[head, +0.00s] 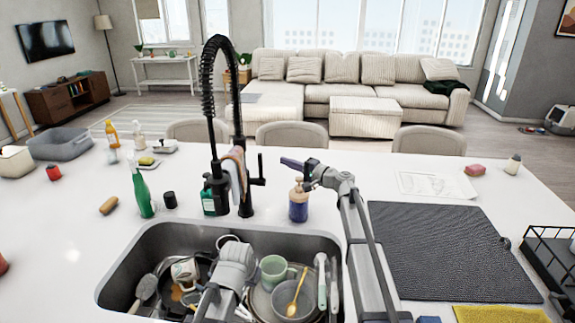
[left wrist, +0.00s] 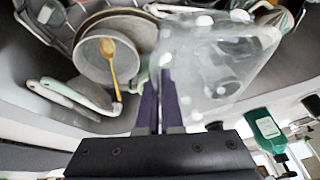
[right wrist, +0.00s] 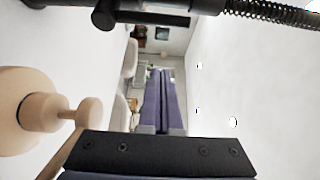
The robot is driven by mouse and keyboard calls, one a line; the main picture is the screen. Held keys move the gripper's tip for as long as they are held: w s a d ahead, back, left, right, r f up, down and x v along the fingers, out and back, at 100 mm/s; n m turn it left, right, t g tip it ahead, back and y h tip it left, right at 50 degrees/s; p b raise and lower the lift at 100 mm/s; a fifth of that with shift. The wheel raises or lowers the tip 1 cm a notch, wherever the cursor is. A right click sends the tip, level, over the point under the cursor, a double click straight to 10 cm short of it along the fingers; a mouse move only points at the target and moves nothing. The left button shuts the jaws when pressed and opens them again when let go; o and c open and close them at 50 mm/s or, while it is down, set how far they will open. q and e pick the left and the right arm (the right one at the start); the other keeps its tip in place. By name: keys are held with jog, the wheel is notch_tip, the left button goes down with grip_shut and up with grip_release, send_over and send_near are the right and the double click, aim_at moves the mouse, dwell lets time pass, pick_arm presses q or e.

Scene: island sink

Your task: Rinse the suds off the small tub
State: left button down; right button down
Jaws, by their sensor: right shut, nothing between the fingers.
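The small tub (left wrist: 215,65) is clear, with white suds spots on its walls, and shows large in the left wrist view. My left gripper (left wrist: 160,75) is shut on its wall, with the tub tilted over the sink. I cannot pick the tub out surely in the head view, where my left wrist covers that part. My right gripper (head: 290,163) is shut and empty, right of the black faucet (head: 242,150) and its side lever (head: 259,170), apart from both. Its closed fingers also show in the right wrist view (right wrist: 165,85). I see no water stream.
The sink (head: 125,275) holds mugs, plates, a bowl (head: 290,303) with a golden spoon, and brushes. A blue pump bottle (head: 298,203) stands below my right gripper. Green bottles stand left of the faucet. A dark drying mat (head: 440,250) and a rack (head: 552,262) lie at right.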

aim_at(261, 169)
jog(key=x, duration=0.7)
jog(key=shift+s+a, duration=0.25)
jog(key=shift+s, duration=0.4)
jog(key=shift+s+a, duration=0.2)
jog(key=shift+s, duration=0.45)
jog(key=shift+s+a, duration=0.25)
jog(key=shift+s, duration=0.4)
jog(key=shift+s+a, duration=0.15)
jog(key=shift+s, duration=0.5)
jog(key=shift+w, duration=0.1)
